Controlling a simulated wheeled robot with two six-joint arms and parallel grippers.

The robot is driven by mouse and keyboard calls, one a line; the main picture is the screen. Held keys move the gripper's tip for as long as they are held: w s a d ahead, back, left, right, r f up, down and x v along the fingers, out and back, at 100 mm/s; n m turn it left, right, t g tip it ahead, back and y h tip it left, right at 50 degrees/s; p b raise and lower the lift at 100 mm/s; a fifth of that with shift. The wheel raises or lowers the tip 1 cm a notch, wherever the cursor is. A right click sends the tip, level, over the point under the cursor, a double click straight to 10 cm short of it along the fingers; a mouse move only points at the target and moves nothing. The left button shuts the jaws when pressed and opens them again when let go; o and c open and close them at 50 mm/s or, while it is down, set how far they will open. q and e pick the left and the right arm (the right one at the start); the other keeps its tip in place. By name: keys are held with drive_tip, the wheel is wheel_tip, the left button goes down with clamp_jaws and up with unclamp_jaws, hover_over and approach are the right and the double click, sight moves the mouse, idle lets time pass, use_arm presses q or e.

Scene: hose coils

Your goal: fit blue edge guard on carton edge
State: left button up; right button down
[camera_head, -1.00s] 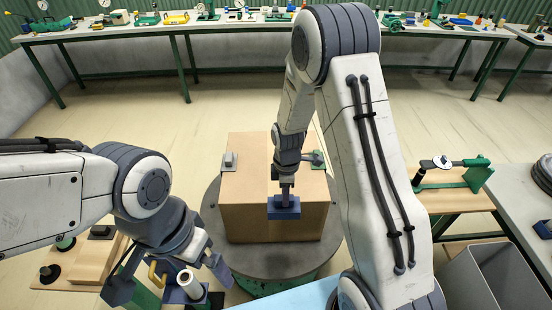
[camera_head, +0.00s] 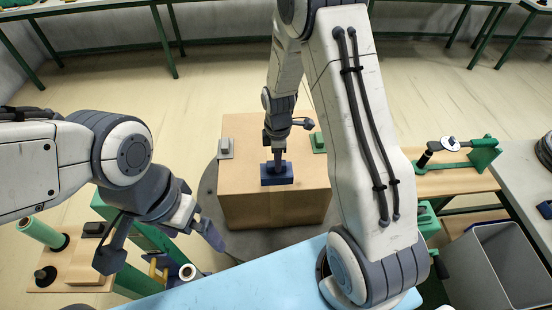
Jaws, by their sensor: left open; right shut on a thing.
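The brown carton (camera_head: 240,176) stands on a round grey turntable (camera_head: 208,200). The blue edge guard (camera_head: 277,175) is in my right gripper (camera_head: 277,158), which is shut on it. The guard shows over the carton's top face, a little behind the front top edge; I cannot tell whether it touches the carton. A grey piece (camera_head: 225,148) sits at the carton's left top edge and a green piece (camera_head: 318,142) at the right one. My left gripper (camera_head: 160,250) is open and empty, left of the carton, above the stands there.
A green clamp tool (camera_head: 470,155) lies on a wooden board at right. A grey bin (camera_head: 490,262) stands at lower right. Floor behind the carton is clear.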

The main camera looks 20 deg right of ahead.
sight(278, 176)
drive_tip(key=shift+f+b, duration=2.65)
drive_tip(key=shift+f, duration=1.25)
drive_tip(key=shift+f+b, duration=0.4)
drive_tip(key=shift+f, duration=0.2)
drive_tip(key=c, duration=0.5)
unclamp_jaws()
drive_tip(key=shift+s, duration=0.1)
drive_tip(key=shift+r, duration=0.15)
